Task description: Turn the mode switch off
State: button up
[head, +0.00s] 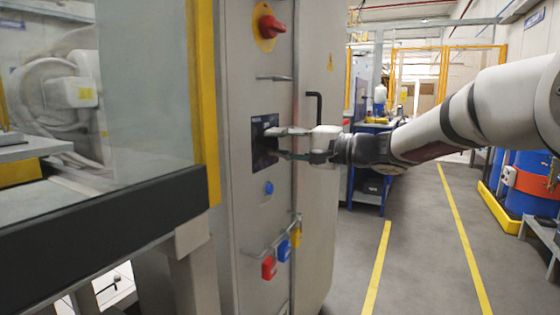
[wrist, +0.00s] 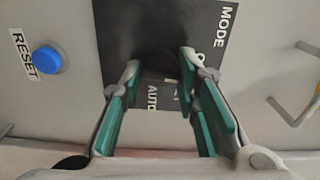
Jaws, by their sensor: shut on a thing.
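The mode switch sits on a black plate (head: 262,158) on the front of the grey cabinet. In the wrist view the plate (wrist: 115,30) reads MODE and AUTO, and another position label is partly hidden by a finger. The dark knob of the mode switch (wrist: 163,60) blends into the plate, so its angle cannot be told. My gripper (head: 274,142) reaches in from the right in the head view. Its fingertips (wrist: 160,69) are at the plate, one on each side of the knob, shut on it.
A blue RESET button (wrist: 47,60) is beside the plate; a red rotary switch (head: 269,26) is above it. Red (head: 268,267), blue (head: 284,251) and yellow padlocks hang below. A black door handle (head: 314,108) is close to my gripper. The aisle floor (head: 415,240) is clear.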

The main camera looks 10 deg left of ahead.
jog(key=shift+n+b, duration=0.6)
jog(key=shift+b, duration=0.25)
jog(key=o, duration=1.1)
jog(key=shift+d, duration=0.1)
jog(key=v, duration=1.2)
